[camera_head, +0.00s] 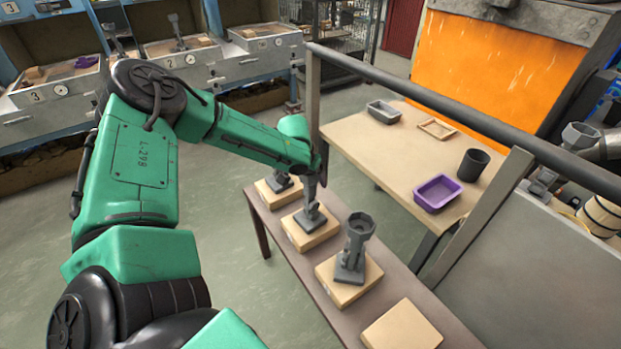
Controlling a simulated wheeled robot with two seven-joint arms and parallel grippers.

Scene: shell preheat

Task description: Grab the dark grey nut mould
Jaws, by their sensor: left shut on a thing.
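My left gripper (318,178) reaches down from the green left arm over the narrow table. It is shut on the upper part of a dark grey mould (310,217), which stands upright on a wooden block. The gripper hides most of this mould's top, so its shape cannot be told. A second dark grey mould (353,250), with a six-sided cup on top, stands upright and untouched on the nearer block. A third mould (280,182) stands on the farther block, partly hidden by my arm. My right gripper is not in view.
The narrow table (410,290) also bears an empty wooden block (402,328). A metal rail (420,108) separates it from a light table with a purple tray (437,193), a dark cup (472,165) and a grey tray (384,112). An orange-glowing furnace (490,60) stands behind.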

